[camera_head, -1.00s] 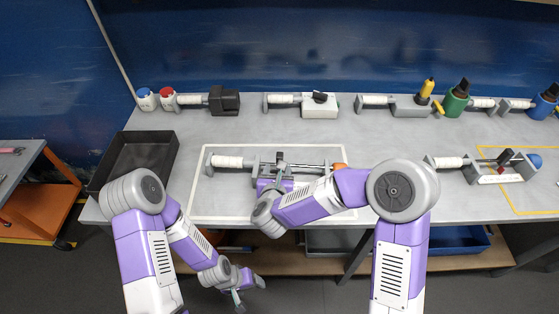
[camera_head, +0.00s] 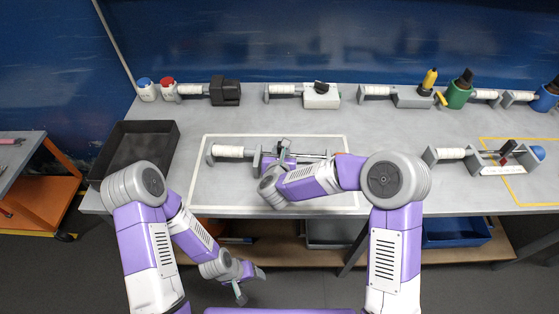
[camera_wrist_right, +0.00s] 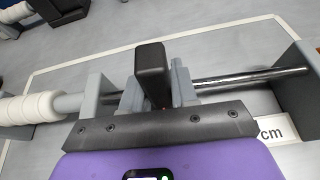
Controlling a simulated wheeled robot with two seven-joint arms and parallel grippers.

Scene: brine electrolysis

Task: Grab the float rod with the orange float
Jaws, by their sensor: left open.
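A fixture with a white ribbed cylinder (camera_head: 229,151) and a dark metal rod (camera_head: 312,156) lies inside the white outline on the table. The rod also shows in the right wrist view (camera_wrist_right: 250,78). My right gripper (camera_head: 283,149) is at the middle of the fixture, over a black upright block (camera_wrist_right: 151,72). My left gripper (camera_head: 243,291) is open and empty, low in front of the table, away from the fixture.
A black tray (camera_head: 108,172) stands at the table's left. Several similar fixtures line the back, with a green holder (camera_head: 459,93). Another fixture with a blue end (camera_head: 539,153) sits by the yellow outline at right.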

